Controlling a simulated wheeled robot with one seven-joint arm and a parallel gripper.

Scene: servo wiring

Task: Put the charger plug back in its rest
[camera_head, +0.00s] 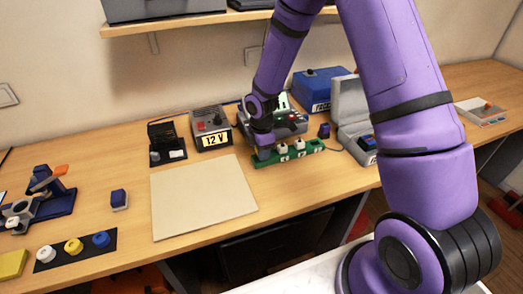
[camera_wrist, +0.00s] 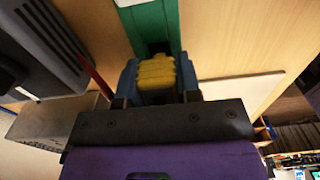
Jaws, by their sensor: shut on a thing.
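My gripper (camera_head: 263,153) is at the left end of the green power strip (camera_head: 316,146) in the head view. In the wrist view its blue fingers (camera_wrist: 157,82) are shut on a ribbed yellow plug (camera_wrist: 157,70). The green strip (camera_wrist: 150,20) shows directly beyond the plug. I cannot tell whether the plug touches the strip or is seated in it. The plug is hidden behind my gripper in the head view, and I cannot make out its rest.
White plugs (camera_head: 283,149) stand on the strip. A 12 V supply (camera_head: 211,128) and a black stand (camera_head: 167,143) are behind the pale mat (camera_head: 203,197). A blue box (camera_head: 318,86) and an open grey case (camera_head: 351,105) stand to the right. The mat is clear.

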